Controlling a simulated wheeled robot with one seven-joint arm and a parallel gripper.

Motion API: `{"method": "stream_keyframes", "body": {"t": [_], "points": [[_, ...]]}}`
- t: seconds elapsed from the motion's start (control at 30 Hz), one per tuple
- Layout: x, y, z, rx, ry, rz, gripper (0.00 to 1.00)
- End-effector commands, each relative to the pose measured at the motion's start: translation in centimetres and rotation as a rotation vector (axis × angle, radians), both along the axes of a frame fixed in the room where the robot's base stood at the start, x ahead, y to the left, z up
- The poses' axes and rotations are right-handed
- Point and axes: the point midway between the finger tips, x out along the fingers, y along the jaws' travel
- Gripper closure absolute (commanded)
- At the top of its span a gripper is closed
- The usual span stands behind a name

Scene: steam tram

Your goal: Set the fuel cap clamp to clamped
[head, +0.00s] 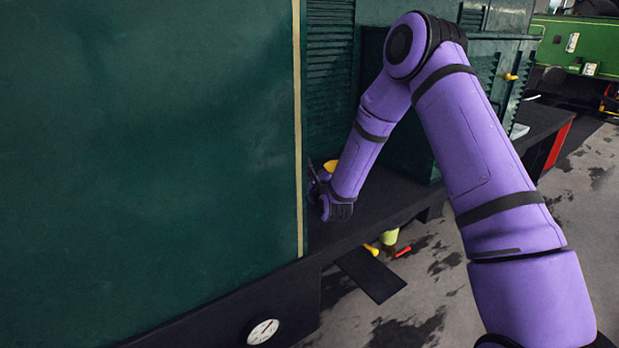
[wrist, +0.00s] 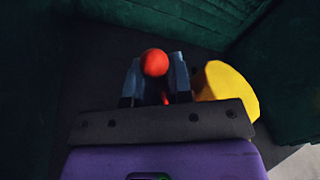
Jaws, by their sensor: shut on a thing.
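A red ball knob (wrist: 154,62) on a short red stem sits between the two fingers of my gripper (wrist: 156,75) in the wrist view. The fingers are shut on it; I take it to be the fuel cap clamp's handle. A round yellow cap (wrist: 226,93) is close to the right of the fingers. In the head view the yellow cap (head: 331,166) shows only partly behind my gripper (head: 314,187), low in a recess between dark green panels. The knob is hidden there, and the rest of the clamp cannot be made out.
A large dark green panel (head: 150,130) with a cream edge stands left of the recess. A louvred wall (head: 330,75) is behind, and a green box (head: 408,145) stands to the right. The dark running board (head: 385,200) lies below, with a step (head: 370,274) beneath it.

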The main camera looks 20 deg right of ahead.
Motion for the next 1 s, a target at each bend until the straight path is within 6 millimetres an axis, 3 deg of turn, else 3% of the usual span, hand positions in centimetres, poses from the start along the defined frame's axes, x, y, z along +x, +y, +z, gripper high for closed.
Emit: {"method": "stream_keyframes", "body": {"t": [0.6, 1.0], "points": [[1.0, -3.0, 1.5, 0.367, 0.116, -0.002, 1.00], [1.3, -3.8, 1.7, 0.473, 0.151, 0.001, 1.00]]}}
